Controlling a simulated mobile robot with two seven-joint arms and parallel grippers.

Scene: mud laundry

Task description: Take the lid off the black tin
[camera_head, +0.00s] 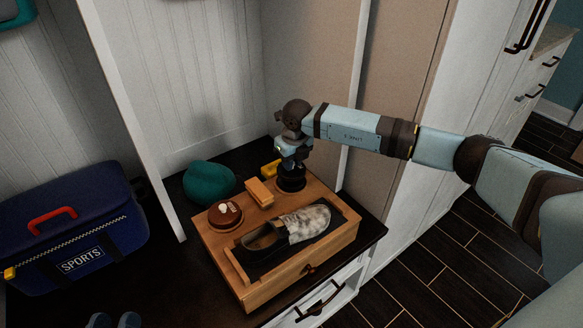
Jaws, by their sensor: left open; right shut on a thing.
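The black tin (291,185) sits at the back right of a wooden shoe-care box (240,275). My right gripper (291,168) reaches down onto it from above and is shut at its top, on the lid. The gripper covers part of the tin, and I cannot tell whether the lid is apart from the body. My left gripper (114,321) shows only as two blue-grey tips at the bottom left edge, apart and empty, far from the tin.
In the box are a patterned shoe (303,222), a round brown-red object (225,214) and a wooden block-like brush (260,192). A yellow item (270,169) and a teal rounded object (208,179) are behind. A blue sports bag (75,235) stands left. A white panel (135,130) rises behind.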

